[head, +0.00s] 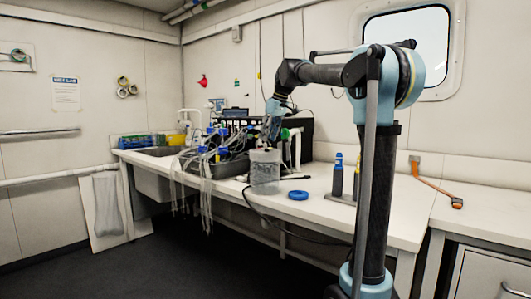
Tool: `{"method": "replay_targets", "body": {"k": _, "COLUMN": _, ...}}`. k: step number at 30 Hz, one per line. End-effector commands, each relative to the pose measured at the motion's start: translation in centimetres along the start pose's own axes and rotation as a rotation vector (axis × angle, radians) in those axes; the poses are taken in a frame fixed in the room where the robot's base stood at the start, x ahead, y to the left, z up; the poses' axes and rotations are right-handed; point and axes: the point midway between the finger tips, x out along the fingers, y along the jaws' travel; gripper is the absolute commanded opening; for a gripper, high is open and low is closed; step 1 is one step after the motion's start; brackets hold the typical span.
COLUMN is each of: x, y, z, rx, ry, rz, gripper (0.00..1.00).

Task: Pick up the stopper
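My gripper (270,133) points down above a clear, greyish container (265,172) near the front edge of the white counter (330,205). The gripper is small and dark here, so I cannot tell whether its fingers are open or hold anything. A round blue piece (298,195) lies flat on the counter, right of the container. A small green item (284,133) shows right beside the gripper. I cannot tell for certain which thing is the stopper.
A rack with blue-capped bottles and hanging clear tubes (205,160) stands left of the container. A black cable (262,213) hangs over the counter edge. A sink (160,151) is at the far left.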

Motion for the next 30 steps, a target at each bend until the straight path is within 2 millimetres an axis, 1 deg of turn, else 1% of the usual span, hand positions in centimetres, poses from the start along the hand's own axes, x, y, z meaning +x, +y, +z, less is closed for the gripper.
{"method": "replay_targets", "body": {"k": 1, "x": 0.8, "y": 0.1, "z": 0.0, "rx": 0.000, "ry": 0.000, "rz": 0.000, "gripper": 0.38}}
{"method": "replay_targets", "body": {"k": 3, "x": 1.8, "y": 0.2, "z": 0.1, "rx": -0.001, "ry": 0.000, "rz": 0.000, "gripper": 0.38}}
{"method": "replay_targets", "body": {"k": 7, "x": 3.1, "y": 0.2, "z": 0.1, "rx": -0.001, "ry": 0.000, "rz": 0.000, "gripper": 0.38}}
{"method": "replay_targets", "body": {"k": 10, "x": 3.5, "y": 0.1, "z": 0.1, "rx": -0.001, "ry": 0.000, "rz": 0.000, "gripper": 0.38}}
{"method": "replay_targets", "body": {"k": 16, "x": 3.6, "y": 0.1, "z": 0.1, "rx": 0.000, "ry": 0.000, "rz": 0.000, "gripper": 0.38}}
{"method": "replay_targets", "body": {"k": 17, "x": 3.6, "y": 0.1, "z": 0.1, "rx": 0.000, "ry": 0.000, "rz": 0.000, "gripper": 0.35}}
{"method": "replay_targets", "body": {"k": 18, "x": 3.6, "y": 0.1, "z": 0.1, "rx": 0.000, "ry": 0.000, "rz": 0.000, "gripper": 0.26}}
{"method": "replay_targets", "body": {"k": 21, "x": 3.5, "y": 0.2, "z": 0.1, "rx": 0.000, "ry": 0.000, "rz": 0.000, "gripper": 0.10}}
{"method": "replay_targets", "body": {"k": 23, "x": 3.6, "y": 0.2, "z": 0.1, "rx": 0.000, "ry": 0.000, "rz": 0.000, "gripper": 0.04}}
{"method": "replay_targets", "body": {"k": 24, "x": 3.6, "y": 0.2, "z": 0.1, "rx": 0.000, "ry": 0.000, "rz": 0.000, "gripper": 0.03}}
{"method": "replay_targets", "body": {"k": 30, "x": 3.5, "y": 0.3, "z": 0.2, "rx": 0.001, "ry": 0.000, "rz": 0.001, "gripper": 0.03}}
